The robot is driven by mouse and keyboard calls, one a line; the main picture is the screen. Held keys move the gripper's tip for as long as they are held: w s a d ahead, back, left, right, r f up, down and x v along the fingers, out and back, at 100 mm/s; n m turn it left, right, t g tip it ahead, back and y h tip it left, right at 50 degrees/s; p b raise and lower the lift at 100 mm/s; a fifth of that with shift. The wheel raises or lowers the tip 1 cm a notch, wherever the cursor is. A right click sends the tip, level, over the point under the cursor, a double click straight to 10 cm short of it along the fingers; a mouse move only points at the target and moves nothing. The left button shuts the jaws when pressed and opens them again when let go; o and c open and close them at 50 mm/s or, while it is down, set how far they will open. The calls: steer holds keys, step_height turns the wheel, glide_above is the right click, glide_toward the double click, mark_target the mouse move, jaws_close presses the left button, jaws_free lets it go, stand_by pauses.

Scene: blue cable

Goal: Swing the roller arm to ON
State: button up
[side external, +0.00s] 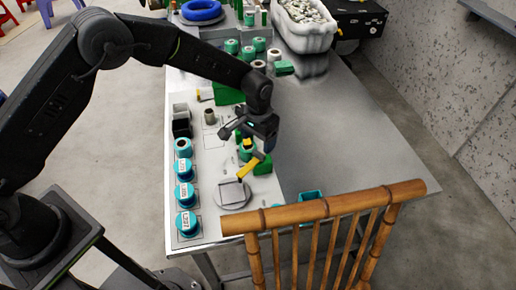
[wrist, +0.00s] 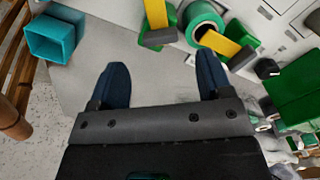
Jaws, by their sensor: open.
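Two yellow arms show by green blocks. The nearer yellow arm (side external: 248,166) slants beside a green block (side external: 263,166), below my gripper in the side view. In the wrist view one yellow arm (wrist: 222,43) lies by a green-rimmed roll (wrist: 205,20), and another yellow piece (wrist: 156,14) stands left of it. I cannot tell which is the roller arm, and no ON mark is readable. My gripper (wrist: 162,72) is open and empty, its fingers apart from the yellow pieces. In the side view my gripper (side external: 246,130) hangs over the board.
Blue-lidded cans (side external: 186,222) line the board's left edge. A round grey plate (side external: 232,194) lies near the front. A teal open box (wrist: 54,40) is at the wrist view's upper left. A wooden chair (side external: 335,208) stands at the front. The table's right side is clear.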

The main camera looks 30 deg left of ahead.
step_height(320, 180, up, 8)
steer(key=shift+r, duration=0.1)
stand_by(0.5)
steer(key=s+a+r+t, duration=0.1)
steer(key=s+a+r, duration=0.25)
steer(key=r, duration=0.25)
steer(key=s+a+r+n+t, duration=0.1)
steer(key=s+a+r, duration=0.2)
steer(key=s+r, duration=0.15)
steer(key=s+a+r+t, duration=0.1)
steer(key=s+a+r, duration=0.2)
steer(key=r, duration=0.3)
steer(key=s+a+r+t, duration=0.1)
steer(key=s+a, duration=0.1)
steer(key=s, duration=0.7)
steer(key=s+a+r+n+t, duration=0.1)
steer(key=s+a, duration=0.2)
steer(key=s, duration=0.6)
steer(key=shift+s+a+t, duration=0.15)
steer(key=shift+a+t, duration=0.15)
steer(key=shift+a, duration=0.05)
